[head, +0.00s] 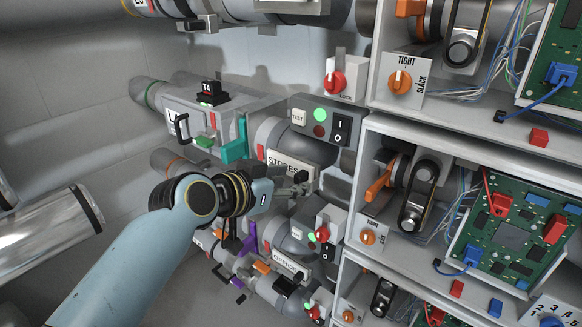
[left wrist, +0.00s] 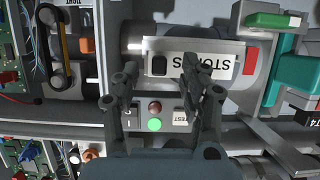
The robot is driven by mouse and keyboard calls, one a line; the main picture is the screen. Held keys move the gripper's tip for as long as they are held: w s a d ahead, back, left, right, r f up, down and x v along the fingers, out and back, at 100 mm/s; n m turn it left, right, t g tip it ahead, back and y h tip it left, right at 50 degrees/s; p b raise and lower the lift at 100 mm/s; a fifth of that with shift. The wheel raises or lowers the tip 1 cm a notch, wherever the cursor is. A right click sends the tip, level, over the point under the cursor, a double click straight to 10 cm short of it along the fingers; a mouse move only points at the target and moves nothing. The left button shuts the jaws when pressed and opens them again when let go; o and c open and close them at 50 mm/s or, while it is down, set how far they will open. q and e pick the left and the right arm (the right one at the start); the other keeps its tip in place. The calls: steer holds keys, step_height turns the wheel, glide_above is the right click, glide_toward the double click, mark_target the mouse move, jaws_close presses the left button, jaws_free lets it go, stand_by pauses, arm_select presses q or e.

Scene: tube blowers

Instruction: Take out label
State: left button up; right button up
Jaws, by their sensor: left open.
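A white label reading STORES (head: 283,161) sits on the middle grey tube unit in the head view. It also shows upside down in the left wrist view (left wrist: 222,65), with a black piece at its left end and a red patch beyond its right end. My left gripper (head: 303,183) is in front of the label's lower right part in the head view. In the left wrist view the open fingers (left wrist: 155,85) stand apart, reaching toward the label. One finger covers part of its lettering. I cannot tell whether they touch it. My right gripper is not in view.
A switch panel with a green light (head: 320,115) is just above the label. A teal lever (head: 235,145) stands to its left. Shelves with circuit boards (head: 510,235) and orange knobs fill the right. Another tube unit, labelled OFFICE (head: 289,265), lies below.

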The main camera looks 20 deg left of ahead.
arm_select(q)
steer(key=x, duration=0.2)
steer(key=shift+w+d+f, duration=0.15)
steer(key=shift+w+d, duration=0.05)
steer(key=shift+w, duration=0.1)
steer(key=shift+s, duration=0.1)
jaws_close()
